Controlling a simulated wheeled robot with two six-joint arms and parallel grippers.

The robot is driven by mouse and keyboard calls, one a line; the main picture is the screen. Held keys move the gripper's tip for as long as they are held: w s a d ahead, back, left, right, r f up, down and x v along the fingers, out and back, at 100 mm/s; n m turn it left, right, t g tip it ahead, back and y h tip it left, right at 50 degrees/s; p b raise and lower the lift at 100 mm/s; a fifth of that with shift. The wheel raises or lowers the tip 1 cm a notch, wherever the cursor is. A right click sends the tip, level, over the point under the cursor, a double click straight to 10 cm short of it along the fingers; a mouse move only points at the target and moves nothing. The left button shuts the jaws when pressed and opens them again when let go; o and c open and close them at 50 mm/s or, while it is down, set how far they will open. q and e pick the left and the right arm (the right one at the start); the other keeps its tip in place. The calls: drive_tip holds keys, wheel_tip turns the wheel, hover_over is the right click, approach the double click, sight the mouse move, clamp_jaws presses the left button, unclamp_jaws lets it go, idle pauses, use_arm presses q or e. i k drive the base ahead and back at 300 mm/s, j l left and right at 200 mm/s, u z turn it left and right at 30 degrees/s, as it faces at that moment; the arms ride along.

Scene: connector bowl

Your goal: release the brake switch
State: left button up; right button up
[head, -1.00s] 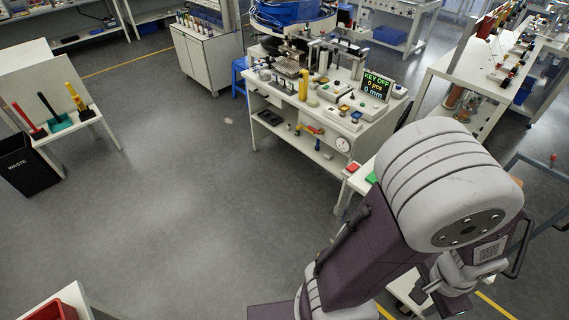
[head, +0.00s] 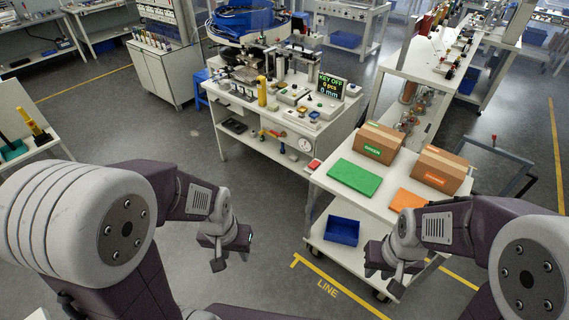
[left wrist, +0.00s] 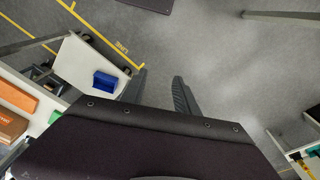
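The machine bench (head: 318,140) stands ahead, beyond both grippers. On it are small control boxes with coloured buttons (head: 314,114), a yellow post (head: 262,91) and a display (head: 330,85) reading KEY OFF, 0 pcs, 0 mm. I cannot tell which of the small controls is the brake switch. My left gripper (head: 230,262) hangs over the floor at lower centre-left, well short of the bench. In the left wrist view its two fingers (left wrist: 160,90) are apart with nothing between them. My right gripper (head: 382,282) is beside the cart, fingers apart, apparently empty.
A white cart (head: 325,180) at right holds cardboard boxes (head: 379,142), a green mat (head: 354,178), an orange mat (head: 408,200) and, below, a blue bin (head: 342,231). A red piece (head: 314,164) is at the bench's near corner. Floor (head: 255,200) before the bench is clear.

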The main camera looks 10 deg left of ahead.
sight(315, 164)
drive_tip(key=i+j+z, duration=0.15)
drive_tip(key=j+z, duration=0.15)
drive_tip(key=i+j+z, duration=0.15)
drive_tip(key=j+z, duration=0.2)
drive_tip(key=i+j+z, duration=0.1)
drive_tip(key=j+z, duration=0.2)
